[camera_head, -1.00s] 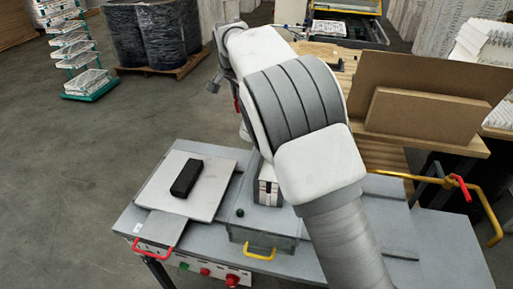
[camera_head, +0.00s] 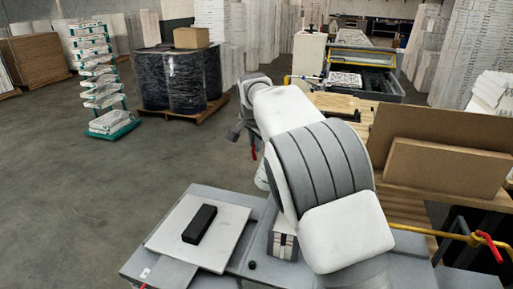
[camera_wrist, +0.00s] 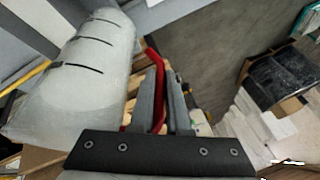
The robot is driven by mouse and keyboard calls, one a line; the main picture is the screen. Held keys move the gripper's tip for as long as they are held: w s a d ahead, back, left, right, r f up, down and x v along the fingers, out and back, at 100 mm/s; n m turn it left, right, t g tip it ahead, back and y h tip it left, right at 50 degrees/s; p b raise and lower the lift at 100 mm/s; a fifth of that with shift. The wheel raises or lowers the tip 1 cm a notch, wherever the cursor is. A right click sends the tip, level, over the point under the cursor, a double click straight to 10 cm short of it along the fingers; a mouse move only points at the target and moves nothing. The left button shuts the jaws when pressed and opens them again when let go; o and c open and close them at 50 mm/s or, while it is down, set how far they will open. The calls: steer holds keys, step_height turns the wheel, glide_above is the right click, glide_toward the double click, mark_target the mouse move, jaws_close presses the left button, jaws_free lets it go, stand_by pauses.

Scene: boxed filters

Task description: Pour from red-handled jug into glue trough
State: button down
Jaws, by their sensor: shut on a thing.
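In the wrist view, the red-handled jug (camera_wrist: 75,85) is a pale, cloudy cylinder with dark graduation marks, on the left and lying slanted in the picture. Its red handle (camera_wrist: 153,58) runs between the fingers of my gripper (camera_wrist: 165,95), which is shut on it. In the head view my arm hides most of the jug; a bit of the red handle (camera_head: 254,149) and a pale piece of the jug (camera_head: 261,176) show left of the arm. I cannot pick out the glue trough in either view.
A grey bench with a pale plate (camera_head: 172,240) and a black block (camera_head: 199,223) stands in front. A wooden table with upright brown boards (camera_head: 445,168) is at right. A wrapped pallet (camera_head: 182,85) and green rack (camera_head: 100,80) stand behind left. The left floor is clear.

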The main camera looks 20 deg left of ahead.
steer(key=shift+r+y+b, duration=0.35)
steer(key=shift+y+b, duration=0.05)
steer(key=shift+b, duration=0.55)
stand_by(0.6)
steer(key=shift+r+m+t+y+b, duration=0.15)
steer(key=shift+r+t+y+b, duration=0.3)
steer(key=shift+b, duration=1.1)
steer(key=shift+r+m+t+y+b, duration=0.2)
steer(key=shift+y+b, duration=0.45)
steer(key=shift+b, duration=0.85)
stand_by(3.4)
